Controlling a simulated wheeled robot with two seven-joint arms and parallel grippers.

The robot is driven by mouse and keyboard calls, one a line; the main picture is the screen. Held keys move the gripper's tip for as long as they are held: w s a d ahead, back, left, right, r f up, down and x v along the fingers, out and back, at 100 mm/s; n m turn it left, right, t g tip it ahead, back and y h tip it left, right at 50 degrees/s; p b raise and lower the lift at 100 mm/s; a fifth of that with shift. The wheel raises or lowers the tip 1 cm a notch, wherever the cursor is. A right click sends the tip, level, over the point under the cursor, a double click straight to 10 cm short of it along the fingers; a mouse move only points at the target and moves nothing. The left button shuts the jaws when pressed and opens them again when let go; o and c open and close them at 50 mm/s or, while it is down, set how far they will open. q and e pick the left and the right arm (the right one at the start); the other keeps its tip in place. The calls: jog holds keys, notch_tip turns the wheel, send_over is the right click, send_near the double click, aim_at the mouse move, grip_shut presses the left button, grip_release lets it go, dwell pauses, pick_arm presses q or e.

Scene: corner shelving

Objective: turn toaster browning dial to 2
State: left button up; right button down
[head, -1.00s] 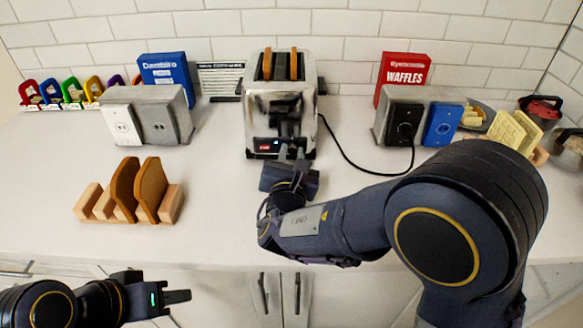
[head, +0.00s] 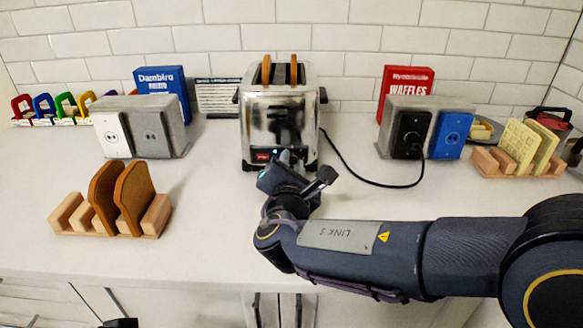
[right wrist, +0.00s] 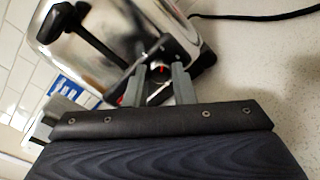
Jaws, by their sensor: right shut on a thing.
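The chrome toaster (head: 281,118) stands at the back middle of the counter with two slices of toast (head: 294,70) in its slots. Its front panel has a small red display (head: 262,155). My right gripper (head: 290,163) is at the lower front of the toaster. In the right wrist view the gripper (right wrist: 162,85) has its fingers on either side of the dark dial (right wrist: 160,70), which shows a red mark. The fingers are shut on it and hide much of it. The dial's setting cannot be read. My left gripper shows at most as a dark piece at the bottom edge.
A bread rack (head: 112,205) stands at front left and a waffle rack (head: 520,155) at right. Outlet boxes (head: 140,128) flank the toaster. The toaster's black cord (head: 365,180) runs to the right box.

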jog(key=c, duration=1.2)
grip_release()
jog(key=s, duration=0.7)
jog(key=shift+s+a+r, duration=0.15)
jog(key=shift+s+r, duration=0.05)
jog(key=shift+s, duration=0.2)
